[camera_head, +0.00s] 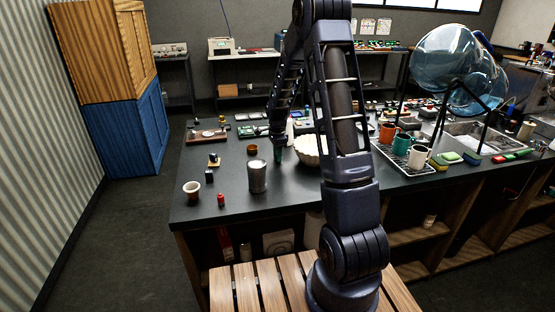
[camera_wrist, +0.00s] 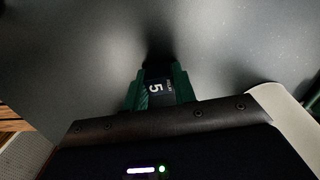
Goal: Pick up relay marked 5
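The relay marked 5 (camera_wrist: 158,88) is a small dark block with a white "5" and small "RELAY" lettering on its face. In the wrist view it sits between the two green fingertips of my gripper (camera_wrist: 158,97) and fills the gap between them. The fingers look shut on its sides. In the head view my gripper (camera_head: 278,155) points down over the dark worktop (camera_head: 235,185), left of the white bowl. The relay cannot be made out there. Whether it touches the worktop is not clear; a dark shadow lies just beyond it in the wrist view.
The fluted white bowl (camera_head: 309,151) stands close right of my gripper. A metal can (camera_head: 257,177), a white cup (camera_head: 192,191) and a small red item (camera_head: 221,200) stand nearer the front left. Mugs (camera_head: 401,144) stand on a rack at right.

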